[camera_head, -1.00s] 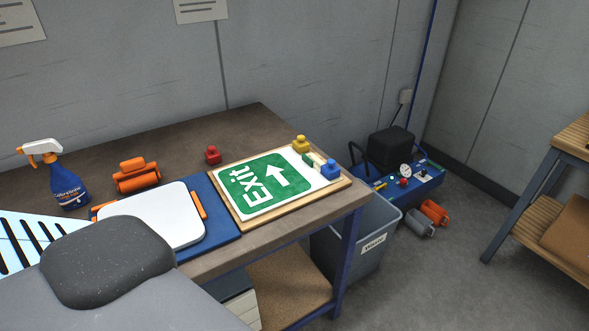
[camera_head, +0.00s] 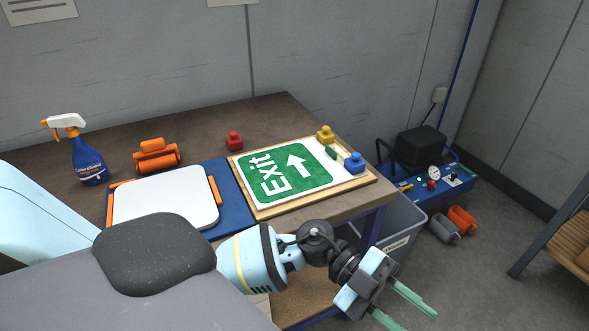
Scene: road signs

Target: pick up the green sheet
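The green sheet (camera_head: 284,175) with a white "Exit" and arrow lies flat on a white backing on a wooden board (camera_head: 318,197) on the workbench. An arm with a gripper (camera_head: 408,310) reaches in at the bottom right, in front of the bench edge. Its two green fingers are spread apart with nothing between them. It comes from my right side and is apart from the sheet. My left gripper is not in view; only a pale blue arm part shows at the left edge.
A white board with orange clips (camera_head: 165,200) lies on a blue mat (camera_head: 238,218) left of the sheet. Red (camera_head: 234,141), yellow (camera_head: 325,134) and blue (camera_head: 355,163) knobbed blocks stand near it. A spray bottle (camera_head: 84,155) and orange roller (camera_head: 156,156) stand farther left. A grey bin (camera_head: 402,232) is beside the bench.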

